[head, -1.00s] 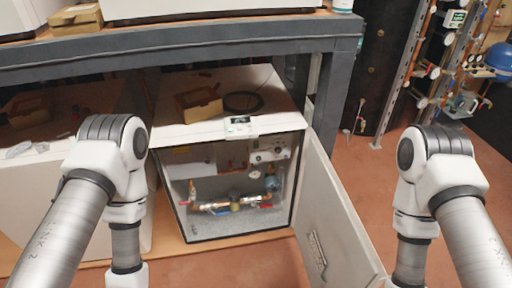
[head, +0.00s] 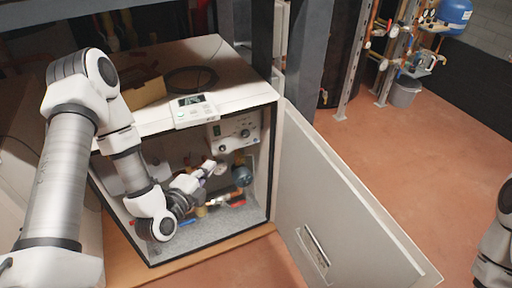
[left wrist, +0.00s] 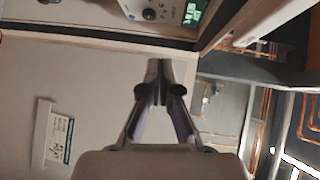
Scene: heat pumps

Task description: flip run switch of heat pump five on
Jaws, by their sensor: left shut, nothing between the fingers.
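Inside, at the upper right, is a pale control panel (head: 235,130) with dark knobs and small marks; I cannot single out the run switch or read a unit number. My left gripper (head: 208,168) is inside the opening, below and left of this panel and apart from it. In the left wrist view its fingers (left wrist: 159,68) are together and empty. A panel strip with a dark knob (left wrist: 150,14) and a green display (left wrist: 193,11) shows at that view's top. My right gripper is out of view.
The open door (head: 340,205) swings out to the right of the cabinet. Pipes and a blue round part (head: 242,175) lie inside, close to my left gripper. A display unit (head: 193,108) sits on the cabinet's top front edge. A dark bench post (head: 305,65) stands behind right.

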